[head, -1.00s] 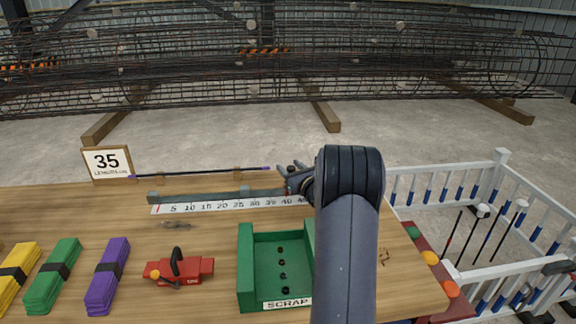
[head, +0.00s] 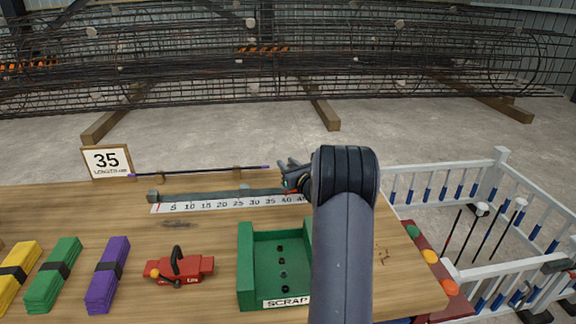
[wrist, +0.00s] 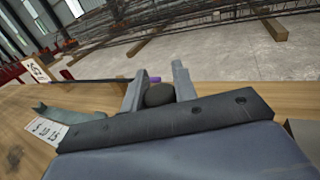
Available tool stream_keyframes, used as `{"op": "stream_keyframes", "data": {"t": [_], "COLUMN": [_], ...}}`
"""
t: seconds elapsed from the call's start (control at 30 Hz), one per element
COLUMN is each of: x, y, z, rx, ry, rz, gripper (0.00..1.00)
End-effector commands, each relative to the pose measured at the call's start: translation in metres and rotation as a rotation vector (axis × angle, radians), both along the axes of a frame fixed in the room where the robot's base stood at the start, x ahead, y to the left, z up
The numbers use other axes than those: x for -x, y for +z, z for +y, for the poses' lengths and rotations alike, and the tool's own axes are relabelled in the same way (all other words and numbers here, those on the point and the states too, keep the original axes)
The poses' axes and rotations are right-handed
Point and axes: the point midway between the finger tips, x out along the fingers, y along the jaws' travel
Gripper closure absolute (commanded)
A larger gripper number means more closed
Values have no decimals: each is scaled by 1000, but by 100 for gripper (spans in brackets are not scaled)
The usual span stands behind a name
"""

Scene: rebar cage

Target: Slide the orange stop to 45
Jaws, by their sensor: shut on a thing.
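The measuring rail (head: 232,194) lies across the bench, with a white scale (head: 220,206) below it numbered from 5 up to about 45. My gripper (head: 290,172) is at the rail's right end, above the marks near 40. In the wrist view my gripper (wrist: 154,88) has its two fingers on either side of a dark round knob (wrist: 160,95), shut on it. The knob seems to belong to the stop. A small reddish-orange patch (head: 292,191) shows under the gripper, and the rest of the stop is hidden. My arm covers the scale's far right end.
A sign (head: 107,162) reads 35. A thin dark bar (head: 200,171) lies behind the rail. In front are a green scrap tray (head: 246,270), a red tool (head: 180,268) and coloured bundles (head: 108,272). A white fence (head: 450,172) stands at right.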

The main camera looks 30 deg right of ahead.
Motion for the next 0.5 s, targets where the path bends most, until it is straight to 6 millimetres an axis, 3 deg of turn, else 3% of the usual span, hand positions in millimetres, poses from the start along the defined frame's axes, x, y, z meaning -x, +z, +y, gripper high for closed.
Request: {"op": "stream_keyframes", "data": {"t": [0.3,0.5], "x": [1,14], "y": [0,-1], "z": [-1,-31], "rx": [0,1], "ry": [-1,-5], "rz": [0,-1], "gripper": [100,100]}}
